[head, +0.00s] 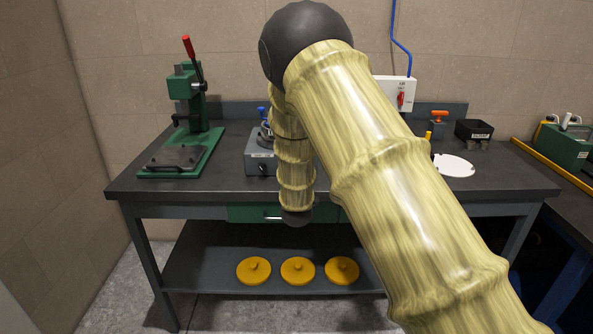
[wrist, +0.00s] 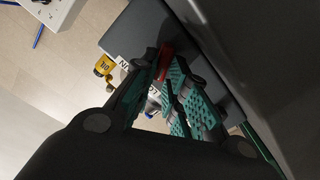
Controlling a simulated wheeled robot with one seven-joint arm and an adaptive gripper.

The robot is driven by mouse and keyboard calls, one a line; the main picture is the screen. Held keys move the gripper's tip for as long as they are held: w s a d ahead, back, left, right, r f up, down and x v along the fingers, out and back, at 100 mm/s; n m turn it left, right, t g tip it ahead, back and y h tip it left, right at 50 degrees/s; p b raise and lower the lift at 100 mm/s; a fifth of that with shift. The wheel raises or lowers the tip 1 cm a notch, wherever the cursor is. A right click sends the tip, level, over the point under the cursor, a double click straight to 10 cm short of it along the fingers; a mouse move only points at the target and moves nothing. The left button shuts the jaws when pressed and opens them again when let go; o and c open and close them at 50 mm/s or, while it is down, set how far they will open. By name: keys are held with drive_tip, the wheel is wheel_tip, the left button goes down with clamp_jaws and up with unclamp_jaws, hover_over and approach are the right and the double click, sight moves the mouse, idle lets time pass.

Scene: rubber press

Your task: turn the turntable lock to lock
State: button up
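A red handle (wrist: 166,60) shows in the wrist view, at the edge of a dark grey housing (wrist: 150,35). A white label with dark letters, partly covered, lies beside it. My gripper (wrist: 167,68) has black fingers with teal pads, drawn close together with the red handle between their tips. The fingers hide part of the handle and label, so its exact position on the lock cannot be read. In the head view my arm hides my gripper and this handle.
A grey box (head: 261,163) stands mid-bench, right of a green press (head: 186,110). A white box (head: 394,92) hangs on the wall. A yellow object (wrist: 104,66) is near my fingers. Several yellow discs, including one disc (head: 254,270), lie on the lower shelf. The bench front left of centre is clear.

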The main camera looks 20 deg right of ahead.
drive_tip(key=shift+o, duration=1.1)
drive_tip(key=shift+s, duration=0.1)
drive_tip(key=v, duration=1.2)
